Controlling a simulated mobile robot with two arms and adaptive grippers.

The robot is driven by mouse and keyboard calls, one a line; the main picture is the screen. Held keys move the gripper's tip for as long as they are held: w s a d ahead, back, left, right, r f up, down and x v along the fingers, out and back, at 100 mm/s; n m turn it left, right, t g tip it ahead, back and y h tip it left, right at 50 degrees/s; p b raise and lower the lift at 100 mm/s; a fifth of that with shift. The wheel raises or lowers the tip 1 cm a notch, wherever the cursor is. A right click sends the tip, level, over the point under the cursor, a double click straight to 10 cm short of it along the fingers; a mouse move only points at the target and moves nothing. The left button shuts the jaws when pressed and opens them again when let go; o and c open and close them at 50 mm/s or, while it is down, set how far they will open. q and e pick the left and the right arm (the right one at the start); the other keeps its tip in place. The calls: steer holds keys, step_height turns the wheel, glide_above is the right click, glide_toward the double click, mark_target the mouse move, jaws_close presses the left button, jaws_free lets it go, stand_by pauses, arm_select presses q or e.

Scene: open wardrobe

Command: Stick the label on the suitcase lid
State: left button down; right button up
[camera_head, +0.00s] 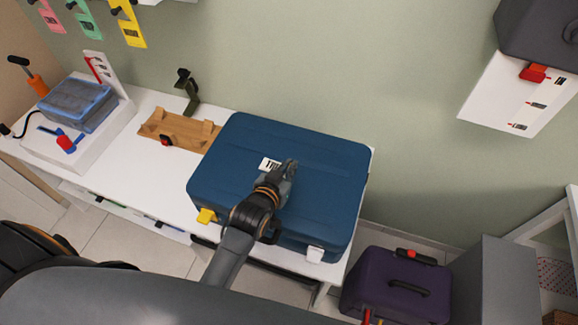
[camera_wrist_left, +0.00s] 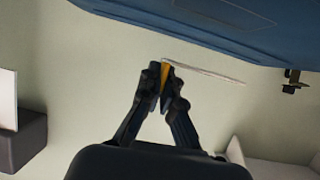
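The blue suitcase (camera_head: 320,185) lies closed on the white table, and its lid also shows along the top of the left wrist view (camera_wrist_left: 190,25). My left gripper (camera_head: 289,167) is over the middle of the lid. In the wrist view its fingertips (camera_wrist_left: 165,72) are together on the label (camera_wrist_left: 210,74), a thin pale strip seen edge-on. From the head the label (camera_head: 269,164) shows its white barcode face beside the fingers. The wrist view shows a gap between strip and lid. A pale outlined rectangle (camera_wrist_left: 238,12) shows on the lid. My right gripper is not in view.
A wooden fixture (camera_head: 178,130) and a box-like blue object (camera_head: 76,105) on a white stand are left of the suitcase. A yellow tag (camera_head: 207,215) and a white tag (camera_head: 315,254) hang at its front. A purple suitcase (camera_head: 395,285) stands at lower right.

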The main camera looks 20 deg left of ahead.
arm_select(q)
step_height(320, 180, down, 4)
steer(key=b, duration=0.3)
steer(key=shift+r, duration=0.2)
steer(key=shift+f, duration=0.25)
steer(key=shift+f+b, duration=0.55)
steer(key=shift+f, duration=0.1)
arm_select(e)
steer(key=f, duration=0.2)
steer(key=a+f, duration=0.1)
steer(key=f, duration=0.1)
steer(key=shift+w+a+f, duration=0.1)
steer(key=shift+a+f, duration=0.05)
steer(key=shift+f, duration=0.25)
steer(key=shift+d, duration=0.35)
arm_select(q)
steer(key=shift+p, duration=0.35)
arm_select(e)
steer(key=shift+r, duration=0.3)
arm_select(q)
steer(key=shift+f, duration=0.1)
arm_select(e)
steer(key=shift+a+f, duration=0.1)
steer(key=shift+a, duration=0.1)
arm_select(q)
steer(key=shift+s+f, duration=0.1)
steer(key=shift+f, duration=0.2)
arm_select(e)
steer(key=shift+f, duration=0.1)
